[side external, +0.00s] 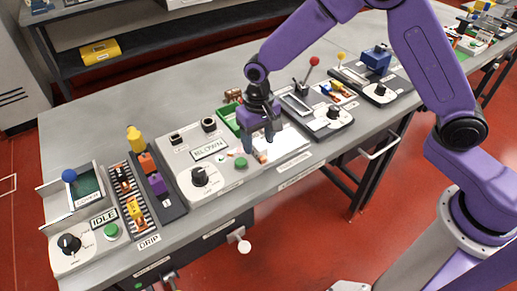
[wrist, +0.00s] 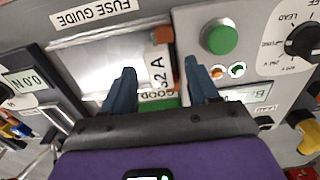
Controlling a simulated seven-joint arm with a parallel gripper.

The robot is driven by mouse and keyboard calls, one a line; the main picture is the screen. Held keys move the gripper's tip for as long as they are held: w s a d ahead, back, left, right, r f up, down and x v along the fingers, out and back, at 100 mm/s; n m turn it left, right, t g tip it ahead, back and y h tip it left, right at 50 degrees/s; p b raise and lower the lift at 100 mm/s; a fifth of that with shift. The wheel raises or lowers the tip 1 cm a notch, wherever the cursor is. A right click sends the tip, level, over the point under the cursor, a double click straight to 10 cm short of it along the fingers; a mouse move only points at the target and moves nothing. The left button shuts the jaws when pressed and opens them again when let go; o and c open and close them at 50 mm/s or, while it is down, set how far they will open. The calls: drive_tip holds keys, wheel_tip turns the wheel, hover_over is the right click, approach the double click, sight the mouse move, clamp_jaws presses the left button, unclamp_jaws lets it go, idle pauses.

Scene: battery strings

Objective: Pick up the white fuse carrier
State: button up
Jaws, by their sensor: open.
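A white fuse carrier (wrist: 159,65) marked "32 A", with orange-brown at its far end, lies at the right edge of a pale panel in the wrist view. My gripper (wrist: 162,74) is open, its blue fingers on either side of the carrier with gaps between. In the side external view my gripper (side external: 259,146) points down low over the bench, and a small orange-and-white piece (side external: 262,157) shows by its fingertips. The fingers and palm hide part of the carrier's surroundings, and I cannot tell whether the fingertips touch the panel.
A green button (wrist: 219,38) and selector dial (wrist: 304,42) stand right of the fingers in the wrist view. A green tray (side external: 227,116) sits behind my gripper in the side external view. A red-knobbed lever (side external: 314,62) rises to its right.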

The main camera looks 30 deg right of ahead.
drive_tip(key=shift+f, duration=0.4)
clamp_jaws()
drive_tip(key=shift+r, duration=0.1)
